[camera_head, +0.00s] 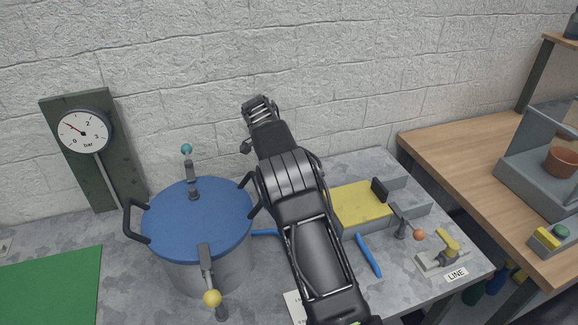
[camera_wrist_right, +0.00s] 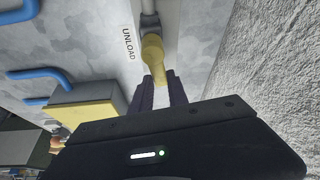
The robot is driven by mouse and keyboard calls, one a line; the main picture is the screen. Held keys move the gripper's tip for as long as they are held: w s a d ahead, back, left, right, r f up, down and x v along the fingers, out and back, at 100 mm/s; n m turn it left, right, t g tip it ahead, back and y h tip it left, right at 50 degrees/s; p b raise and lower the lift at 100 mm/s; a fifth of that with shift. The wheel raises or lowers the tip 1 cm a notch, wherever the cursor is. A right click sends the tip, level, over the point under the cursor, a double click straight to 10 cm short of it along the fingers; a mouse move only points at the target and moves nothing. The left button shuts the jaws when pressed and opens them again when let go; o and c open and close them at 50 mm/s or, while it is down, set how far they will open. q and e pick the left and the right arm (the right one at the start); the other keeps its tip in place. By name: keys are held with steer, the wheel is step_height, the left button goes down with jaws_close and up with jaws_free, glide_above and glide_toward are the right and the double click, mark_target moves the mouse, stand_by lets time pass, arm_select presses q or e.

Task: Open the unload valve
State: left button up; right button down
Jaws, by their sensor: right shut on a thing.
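The unload valve's yellow handle (camera_wrist_right: 153,55) shows in the right wrist view, beside a white label reading UNLOAD (camera_wrist_right: 128,44). It joins a grey pipe (camera_wrist_right: 149,18) above it. My right gripper (camera_wrist_right: 161,84) has its two dark fingers shut on the lower end of the yellow handle. In the head view my right arm reaches up the middle to the back of the table, and the unload valve is hidden there. My left gripper is not in view.
A blue-lidded pot (camera_head: 190,225) with clamps stands left of my arm. A pressure gauge (camera_head: 83,131) hangs behind it. A yellow-topped block (camera_head: 360,205), a blue pipe (camera_head: 369,255) and a yellow LINE valve (camera_head: 447,243) are to the right. The wall is close behind.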

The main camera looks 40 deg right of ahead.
steer(key=shift+s+a+m+g+p, duration=0.1)
steer(key=shift+s+m+g+p, duration=0.25)
steer(key=shift+m, duration=0.65)
steer(key=c, duration=1.3)
jaws_free()
steer(key=shift+w, duration=0.1)
